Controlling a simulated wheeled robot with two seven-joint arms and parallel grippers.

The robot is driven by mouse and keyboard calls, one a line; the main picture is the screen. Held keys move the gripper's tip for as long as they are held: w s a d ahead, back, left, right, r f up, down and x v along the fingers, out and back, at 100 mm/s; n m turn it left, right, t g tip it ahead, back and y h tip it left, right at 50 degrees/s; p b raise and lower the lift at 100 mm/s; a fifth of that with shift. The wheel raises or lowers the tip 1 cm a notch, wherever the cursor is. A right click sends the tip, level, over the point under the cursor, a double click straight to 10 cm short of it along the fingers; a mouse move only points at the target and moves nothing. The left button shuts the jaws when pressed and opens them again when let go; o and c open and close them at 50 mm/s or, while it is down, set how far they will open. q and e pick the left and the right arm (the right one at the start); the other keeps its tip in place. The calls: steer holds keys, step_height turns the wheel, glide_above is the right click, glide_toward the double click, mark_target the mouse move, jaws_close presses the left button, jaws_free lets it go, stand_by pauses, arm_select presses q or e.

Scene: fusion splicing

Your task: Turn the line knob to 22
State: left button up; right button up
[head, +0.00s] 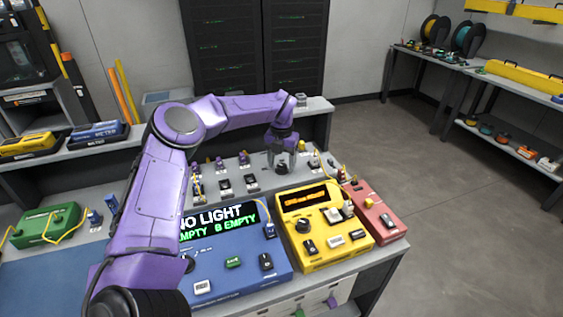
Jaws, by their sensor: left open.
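A yellow unit (345,251) stands on the bench at the centre right. Its dark display has orange characters too small to read. A round black knob (303,226) sits on its upper face; no label tells me whether this is the line knob, and its setting is unreadable. My left gripper (281,166) points down over the grey panel behind the yellow unit, above and left of that knob and apart from it. It is open. Small dark parts lie close beneath it; I cannot tell whether it touches them. My right gripper is out of view.
A blue unit (225,284) reading "NO LIGHT" stands left of the yellow one, partly hidden by my left arm. A red unit (375,211) stands at its right. Small connectors with cables (315,161) stand on the grey panel. A green box (45,225) is at far left.

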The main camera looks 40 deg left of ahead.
mark_target(282, 165)
arm_select(q)
step_height(282, 165, up, 10)
steer(key=b, duration=0.1)
steer(key=shift+r, duration=0.25)
stand_by(0.4)
